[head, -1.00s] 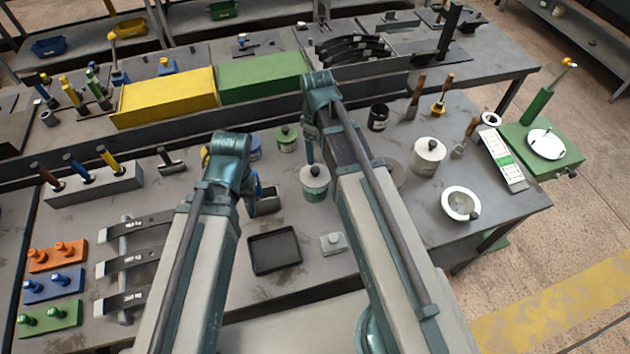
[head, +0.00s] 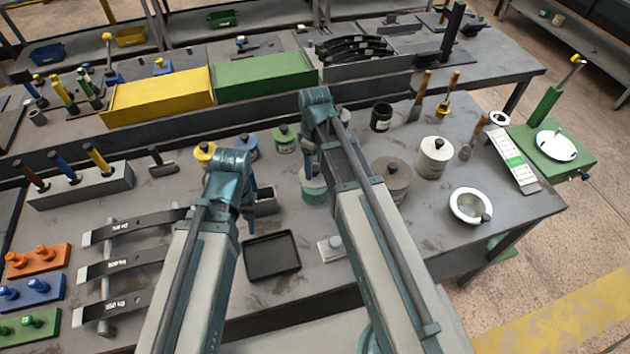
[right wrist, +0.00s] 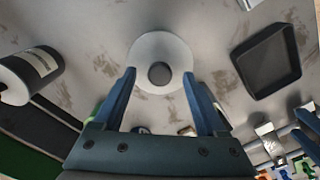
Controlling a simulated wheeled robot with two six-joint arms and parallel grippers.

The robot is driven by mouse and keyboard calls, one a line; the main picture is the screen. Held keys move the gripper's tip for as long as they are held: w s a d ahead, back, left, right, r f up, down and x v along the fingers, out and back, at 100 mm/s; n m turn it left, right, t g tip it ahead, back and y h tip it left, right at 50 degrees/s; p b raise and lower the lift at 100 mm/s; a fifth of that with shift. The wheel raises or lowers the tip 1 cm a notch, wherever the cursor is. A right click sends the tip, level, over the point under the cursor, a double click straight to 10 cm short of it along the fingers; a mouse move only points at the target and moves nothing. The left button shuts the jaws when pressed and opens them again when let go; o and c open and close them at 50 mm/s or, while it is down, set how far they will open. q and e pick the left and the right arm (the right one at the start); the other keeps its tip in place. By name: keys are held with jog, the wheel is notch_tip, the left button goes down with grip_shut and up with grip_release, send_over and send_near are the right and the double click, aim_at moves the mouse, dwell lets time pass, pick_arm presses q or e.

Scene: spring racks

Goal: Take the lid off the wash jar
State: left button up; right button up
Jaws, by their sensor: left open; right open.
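A teal jar (head: 316,191) stands on the bench, largely hidden behind my right arm in the head view; I take it to be the wash jar, but its label is not readable. Its round pale lid with a dark knob (right wrist: 160,72) shows in the right wrist view. My right gripper (head: 309,165) is above this jar. In the right wrist view its open fingers (right wrist: 159,80) lie either side of the lid, with nothing held. My left gripper (head: 250,205) is open near a small dark box (head: 265,203).
Other lidded jars stand nearby: white (head: 433,160), brown-grey (head: 391,185), green (head: 285,140), and a yellow one (head: 204,151). A black tray (head: 271,256) and a small block with a knob (head: 331,249) lie in front.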

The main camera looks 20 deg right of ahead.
aim_at(315, 168)
jog(key=shift+f, duration=0.2)
grip_shut()
dwell(0.3)
jog(key=shift+r+p, duration=0.95)
jog(key=shift+p, duration=0.05)
notch_tip(315, 168, up, 2)
jog(key=shift+r+p, duration=0.1)
jog(key=shift+p, duration=0.95)
jog(key=s+a, duration=0.9)
jog(key=a, duration=0.4)
jog(key=shift+s+r+p, duration=0.2)
jog(key=shift+r+p, duration=0.1)
jog(key=shift+p, duration=0.1)
